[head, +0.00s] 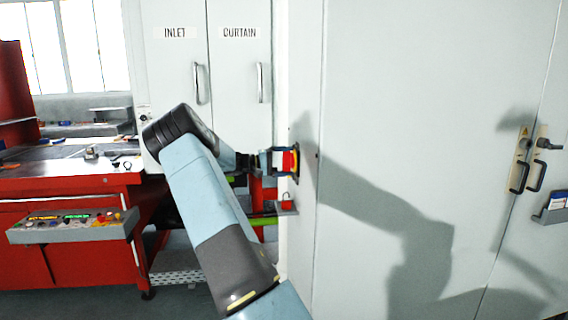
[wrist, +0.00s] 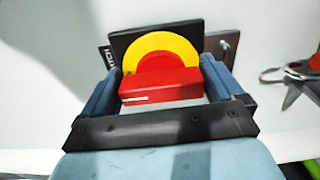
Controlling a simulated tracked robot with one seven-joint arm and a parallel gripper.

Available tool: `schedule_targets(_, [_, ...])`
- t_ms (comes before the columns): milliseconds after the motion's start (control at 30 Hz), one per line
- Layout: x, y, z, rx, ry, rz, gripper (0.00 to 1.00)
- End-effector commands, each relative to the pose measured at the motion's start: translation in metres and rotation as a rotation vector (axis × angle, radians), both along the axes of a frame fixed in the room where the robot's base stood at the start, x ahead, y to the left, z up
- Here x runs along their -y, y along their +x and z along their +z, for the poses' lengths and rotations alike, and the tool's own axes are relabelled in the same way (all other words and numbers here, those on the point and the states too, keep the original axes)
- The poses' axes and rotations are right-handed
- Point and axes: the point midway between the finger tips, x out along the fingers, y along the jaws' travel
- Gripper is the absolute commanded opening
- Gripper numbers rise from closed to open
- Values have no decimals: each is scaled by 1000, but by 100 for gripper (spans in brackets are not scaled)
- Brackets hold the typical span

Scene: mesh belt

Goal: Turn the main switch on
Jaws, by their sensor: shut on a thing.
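The main switch has a red handle (wrist: 160,87) in front of a yellow disc (wrist: 160,48) on a black plate (wrist: 124,46). In the head view the red handle (head: 287,161) shows at the edge of the pale cabinet, seen from the side. My gripper (wrist: 160,90) has its two blue fingers on either side of the red handle, shut on it. It also shows in the head view (head: 280,161), reaching the switch from the left. The white mark on the handle lies near its left end. Part of the handle's far side is hidden.
Pale cabinet doors (head: 400,60) with black handles stand at the right. Doors labelled INLET and CURTAIN (head: 240,80) are behind. A red machine with a button panel (head: 75,225) is at the left. A small red item (head: 286,202) sits just below the switch.

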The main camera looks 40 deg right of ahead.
Motion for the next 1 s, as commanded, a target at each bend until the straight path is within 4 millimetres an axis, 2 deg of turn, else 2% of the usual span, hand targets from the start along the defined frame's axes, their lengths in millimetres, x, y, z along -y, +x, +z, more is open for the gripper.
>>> schedule_targets(667, [-1, 0, -4, 47, -25, -1, 64])
schedule_targets(700, [-1, 0, -4, 46, -25, -1, 98])
schedule_targets(1000, [-3, 2, -3, 46, -26, 0, 100])
